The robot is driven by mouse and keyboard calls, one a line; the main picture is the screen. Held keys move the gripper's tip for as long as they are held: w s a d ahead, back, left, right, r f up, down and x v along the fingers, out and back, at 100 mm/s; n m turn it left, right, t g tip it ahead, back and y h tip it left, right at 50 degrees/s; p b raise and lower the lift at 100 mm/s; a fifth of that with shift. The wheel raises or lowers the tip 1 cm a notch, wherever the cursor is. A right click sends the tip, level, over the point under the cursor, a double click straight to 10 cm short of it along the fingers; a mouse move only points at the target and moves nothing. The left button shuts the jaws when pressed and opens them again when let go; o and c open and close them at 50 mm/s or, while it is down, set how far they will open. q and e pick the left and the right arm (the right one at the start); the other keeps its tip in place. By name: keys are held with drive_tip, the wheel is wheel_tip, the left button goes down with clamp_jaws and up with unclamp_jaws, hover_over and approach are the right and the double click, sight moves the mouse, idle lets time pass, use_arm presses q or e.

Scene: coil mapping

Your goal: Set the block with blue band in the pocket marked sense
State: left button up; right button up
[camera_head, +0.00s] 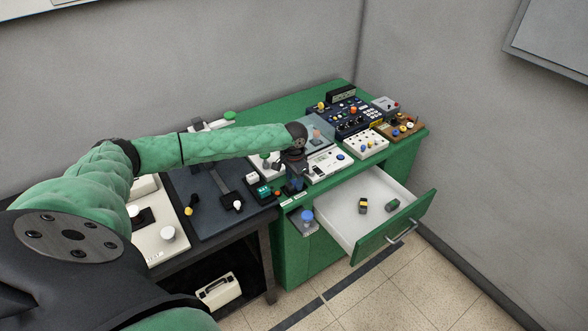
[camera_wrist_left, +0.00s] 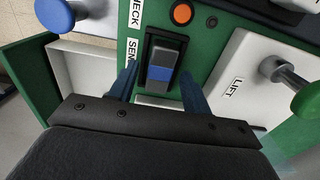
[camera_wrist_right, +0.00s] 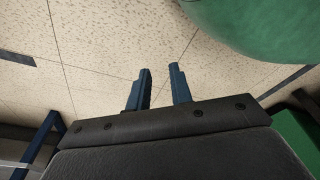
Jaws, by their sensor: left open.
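The block with the blue band (camera_wrist_left: 160,73) is dark grey and stands in a dark-rimmed pocket (camera_wrist_left: 148,48) of the green panel, seen in the left wrist view. A white label beginning "SEN" (camera_wrist_left: 130,55) is beside that pocket, partly cut off by my finger. My left gripper (camera_wrist_left: 162,85) is open, with a blue finger on either side of the block and gaps visible between. In the head view my left gripper (camera_head: 294,186) is low at the green desk's front edge, and the block is hidden there. My right gripper (camera_wrist_right: 160,78) is open and empty above the floor.
An open drawer (camera_head: 345,187) holds a yellow-banded block (camera_head: 363,205) and a dark green block (camera_head: 393,204). Near the pocket are an orange button (camera_wrist_left: 182,13), a blue knob (camera_wrist_left: 57,13) and a LIFT panel (camera_wrist_left: 240,65) with a green-knobbed lever. Consoles crowd the desk behind.

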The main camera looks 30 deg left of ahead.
sight(294, 182)
use_arm(q)
wheel_tip(294, 182, up, 2)
drive_tip(key=shift+r+b, duration=0.15)
drive_tip(key=shift+b, duration=0.4)
wheel_tip(294, 182, up, 9)
drive_tip(key=b, duration=0.3)
use_arm(e)
drive_tip(key=w+a+r, duration=0.4)
drive_tip(key=w+r, duration=0.2)
drive_tip(key=r, duration=0.1)
drive_tip(key=shift+r, duration=0.2)
use_arm(q)
drive_tip(key=shift+r, duration=0.1)
